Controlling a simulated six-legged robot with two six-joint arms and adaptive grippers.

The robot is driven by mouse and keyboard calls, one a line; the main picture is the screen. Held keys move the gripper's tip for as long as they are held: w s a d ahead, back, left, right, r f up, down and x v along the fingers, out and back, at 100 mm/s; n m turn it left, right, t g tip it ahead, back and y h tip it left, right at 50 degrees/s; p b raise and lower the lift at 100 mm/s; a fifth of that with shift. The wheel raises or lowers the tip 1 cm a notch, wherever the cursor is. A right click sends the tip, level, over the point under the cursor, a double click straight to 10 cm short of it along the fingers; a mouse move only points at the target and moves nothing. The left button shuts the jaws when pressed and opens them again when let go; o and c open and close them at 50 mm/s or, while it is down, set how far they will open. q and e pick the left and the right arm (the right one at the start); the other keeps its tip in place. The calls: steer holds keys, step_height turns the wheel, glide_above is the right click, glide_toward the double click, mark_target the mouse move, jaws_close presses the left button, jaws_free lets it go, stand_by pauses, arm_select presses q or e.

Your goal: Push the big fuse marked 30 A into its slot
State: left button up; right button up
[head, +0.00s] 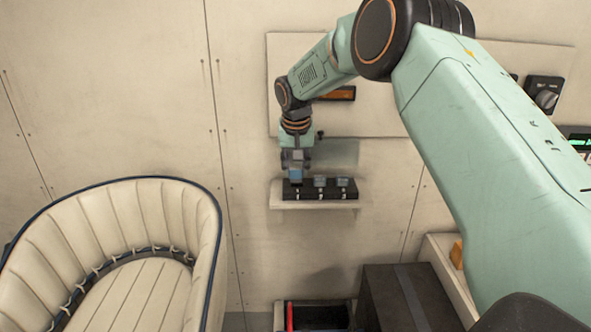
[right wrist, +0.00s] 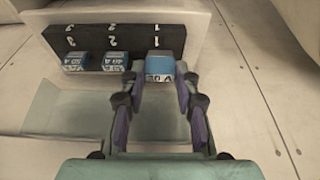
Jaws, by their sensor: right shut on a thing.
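The black fuse block (head: 320,195) sits on a small pale shelf on the wall. My right gripper (head: 295,165) points down over its left end and is shut on a blue fuse (head: 296,175). In the right wrist view this fuse (right wrist: 160,65) is between the two fingertips, in line with the position marked 1. Its white label is inverted and partly hidden; it seems to read 30 A. It stands higher than the two other fuses, and I cannot tell whether its lower end touches the slot. My left gripper is not in view.
A clear panel (head: 342,153) is behind the block. A padded seat (head: 150,225) is at left and a dark box (head: 405,295) below.

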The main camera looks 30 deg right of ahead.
mark_target(298, 173)
steer(key=shift+w+d+f, duration=0.25)
steer(key=shift+w+d, duration=0.85)
steer(key=shift+d, duration=0.15)
steer(key=shift+a, duration=0.3)
steer(key=shift+a+f+p, duration=0.2)
steer(key=shift+p, duration=0.2)
step_height(298, 173, down, 2)
steer(key=shift+s+f+p, duration=0.1)
steer(key=shift+p, duration=0.3)
steer(key=shift+d+f, duration=0.35)
steer(key=shift+c, duration=0.4)
steer(key=o, duration=0.7)
steer(key=shift+w+f, duration=0.1)
steer(key=shift+w, duration=0.1)
steer(key=shift+s+a+r, duration=0.1)
steer(key=shift+a+r, duration=0.1)
steer(key=shift+a, duration=0.1)
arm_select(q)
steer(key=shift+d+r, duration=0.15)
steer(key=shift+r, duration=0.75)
arm_select(e)
steer(key=shift+d, duration=0.15)
